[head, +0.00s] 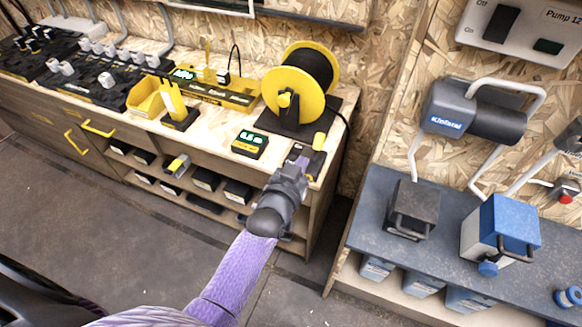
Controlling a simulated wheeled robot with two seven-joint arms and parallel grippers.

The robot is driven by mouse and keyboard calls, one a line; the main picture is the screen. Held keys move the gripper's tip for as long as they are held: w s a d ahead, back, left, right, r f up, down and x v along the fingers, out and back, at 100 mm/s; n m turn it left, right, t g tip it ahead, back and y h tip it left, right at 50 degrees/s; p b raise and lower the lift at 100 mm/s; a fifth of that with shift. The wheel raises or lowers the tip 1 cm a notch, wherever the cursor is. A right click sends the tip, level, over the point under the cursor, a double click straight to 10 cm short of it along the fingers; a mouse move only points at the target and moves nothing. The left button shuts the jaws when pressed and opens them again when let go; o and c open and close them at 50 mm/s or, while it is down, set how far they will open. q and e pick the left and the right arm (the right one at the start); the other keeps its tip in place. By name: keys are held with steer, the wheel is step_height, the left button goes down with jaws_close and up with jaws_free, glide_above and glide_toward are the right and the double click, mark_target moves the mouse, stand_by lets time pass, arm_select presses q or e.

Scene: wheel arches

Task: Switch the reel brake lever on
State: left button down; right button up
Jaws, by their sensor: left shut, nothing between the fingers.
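The cable reel (271,92) has yellow flanges and a wound black cable. It stands upright on a dark base plate (290,130) at the right end of the wooden workbench. A small yellow lever (319,141), which looks like the reel brake lever, stands up at the front right edge of the base. My left gripper (299,152) is shut and empty, just left of and in front of this lever. I cannot tell whether the fingertips touch it. The purple left arm comes up from the bottom. My right gripper is not in view.
A small meter with a lit green display (249,143) sits left of the gripper. A yellow bin (147,97) and a yellow scale bar (228,92) stand farther left. On the right, a blue-grey bench (365,225) holds a dark box (413,208) and a blue-topped box (502,225).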

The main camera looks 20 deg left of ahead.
arm_select(q)
steer(key=s, duration=0.1)
steer(key=s+r+p, duration=0.1)
steer(key=s, duration=0.1)
steer(key=s+r, duration=0.1)
steer(key=shift+s+r+p, duration=0.2)
steer(key=shift+s+p, duration=0.1)
steer(key=shift+p, duration=0.05)
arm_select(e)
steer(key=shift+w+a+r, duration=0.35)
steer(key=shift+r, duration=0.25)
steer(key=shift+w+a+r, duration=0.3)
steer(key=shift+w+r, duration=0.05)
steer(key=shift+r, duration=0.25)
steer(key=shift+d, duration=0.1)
